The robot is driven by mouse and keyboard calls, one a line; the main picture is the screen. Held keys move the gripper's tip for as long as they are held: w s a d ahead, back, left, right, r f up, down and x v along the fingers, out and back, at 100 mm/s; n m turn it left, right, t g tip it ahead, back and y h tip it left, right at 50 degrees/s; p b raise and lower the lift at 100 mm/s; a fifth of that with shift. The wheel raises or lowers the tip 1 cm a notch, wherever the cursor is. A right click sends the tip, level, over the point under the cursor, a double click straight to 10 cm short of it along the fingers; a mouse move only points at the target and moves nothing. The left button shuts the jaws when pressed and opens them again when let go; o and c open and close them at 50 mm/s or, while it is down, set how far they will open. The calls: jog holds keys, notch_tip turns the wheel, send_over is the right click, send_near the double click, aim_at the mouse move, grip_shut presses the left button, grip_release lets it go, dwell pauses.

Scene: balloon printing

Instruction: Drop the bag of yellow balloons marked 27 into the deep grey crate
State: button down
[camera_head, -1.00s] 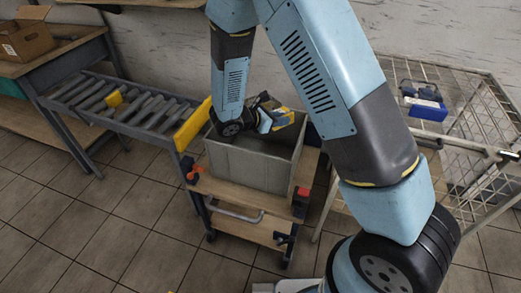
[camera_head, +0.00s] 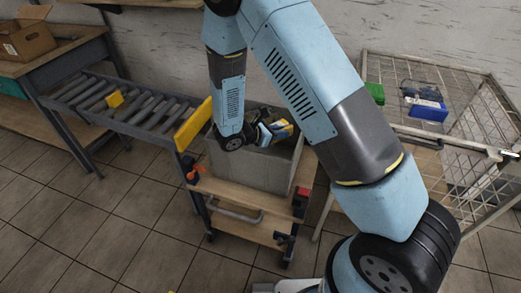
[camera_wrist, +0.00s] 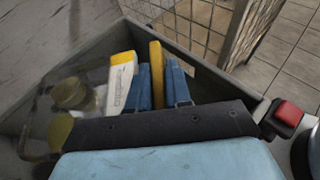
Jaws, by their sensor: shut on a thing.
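The deep grey crate (camera_head: 235,167) stands on a wooden-topped cart; its grey rim (camera_wrist: 215,77) shows in the wrist view. My gripper (camera_head: 283,129) reaches into the crate's mouth. Its two blue fingers (camera_wrist: 159,85) are shut on a yellow, flat thing (camera_wrist: 155,62), seen edge-on, which I take to be the bag of yellow balloons. Left of the fingers are a white and yellow printed card (camera_wrist: 118,88) and a clear, blurred bag with yellowish contents (camera_wrist: 68,98). I cannot tell whether these belong to the held bag. No number 27 is legible.
A roller conveyor (camera_head: 120,105) with yellow pieces is left of the cart. A wire-mesh table (camera_head: 465,120) on the right holds a blue and white box (camera_head: 427,110) and a green item (camera_head: 375,93). A cardboard box (camera_head: 27,38) is at far left.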

jog(key=c, duration=1)
grip_release()
jog(key=v, duration=1.3)
jog(key=shift+s+a+r, duration=0.1)
jog(key=shift+s+a, duration=0.05)
jog(key=shift+a, duration=0.25)
jog(key=shift+d, duration=0.1)
jog(key=s+d+r+m+g+y, duration=0.25)
jog(key=d+r+m, duration=0.35)
jog(key=d+r, duration=0.3)
jog(key=s+d+r+m+g+y, duration=0.1)
jog(key=d+r+m+g+y, duration=0.1)
jog(key=d+r+m+g, duration=0.4)
jog(key=s+d+r+m+t+y, duration=0.2)
jog(key=s+d+r+m, duration=0.2)
jog(key=s+r, duration=0.1)
jog(key=s+d+r+m+t+y, duration=0.2)
jog(key=s+d+r+m+t, duration=0.1)
jog(key=s+d+r+m, duration=0.1)
jog(key=s+d+r+m+t+y, duration=0.2)
jog(key=s+d+r+m+y, duration=0.1)
jog(key=s+r, duration=0.3)
jog(key=shift+s+d+r+m, duration=0.2)
jog(key=shift+d+r+m, duration=0.2)
jog(key=shift+r+m, duration=0.15)
